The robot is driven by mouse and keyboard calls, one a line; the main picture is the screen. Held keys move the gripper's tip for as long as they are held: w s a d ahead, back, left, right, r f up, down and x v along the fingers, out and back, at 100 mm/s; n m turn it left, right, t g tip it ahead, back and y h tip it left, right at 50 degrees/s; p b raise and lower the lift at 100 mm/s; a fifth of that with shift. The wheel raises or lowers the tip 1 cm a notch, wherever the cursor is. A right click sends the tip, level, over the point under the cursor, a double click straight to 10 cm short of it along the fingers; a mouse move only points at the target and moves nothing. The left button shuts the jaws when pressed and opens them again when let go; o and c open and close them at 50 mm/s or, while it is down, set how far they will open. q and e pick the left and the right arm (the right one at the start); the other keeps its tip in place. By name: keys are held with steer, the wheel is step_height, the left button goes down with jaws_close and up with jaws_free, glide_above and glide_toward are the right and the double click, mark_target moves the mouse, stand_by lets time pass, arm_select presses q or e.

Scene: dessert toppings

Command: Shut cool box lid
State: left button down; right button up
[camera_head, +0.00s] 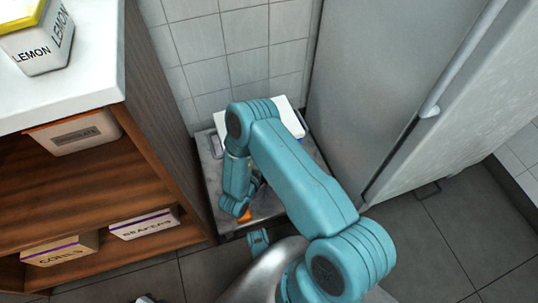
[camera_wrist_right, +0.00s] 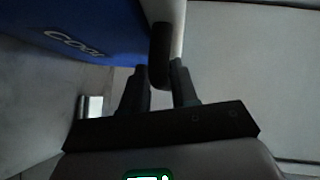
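The cool box shows in the right wrist view as a blue wall (camera_wrist_right: 88,28) with white lettering reading "Cool". A white edge (camera_wrist_right: 177,22) runs beside the blue wall and carries a dark tab (camera_wrist_right: 160,55). My right gripper (camera_wrist_right: 160,80) has one finger on each side of the tab's lower end; whether they press on it is unclear. In the head view a white lid (camera_head: 288,114) shows behind my right arm, which covers most of the box. How far open the lid stands is hidden. My left gripper is not in view.
The box stands on a low grey stand (camera_head: 210,150) in a narrow gap. A wooden shelf unit (camera_head: 150,130) with a white top is on the left. A tall grey fridge (camera_head: 375,80) is on the right, and a tiled wall (camera_head: 220,45) is behind.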

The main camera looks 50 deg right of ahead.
steer(key=shift+w+a, duration=0.1)
steer(key=shift+w, duration=0.15)
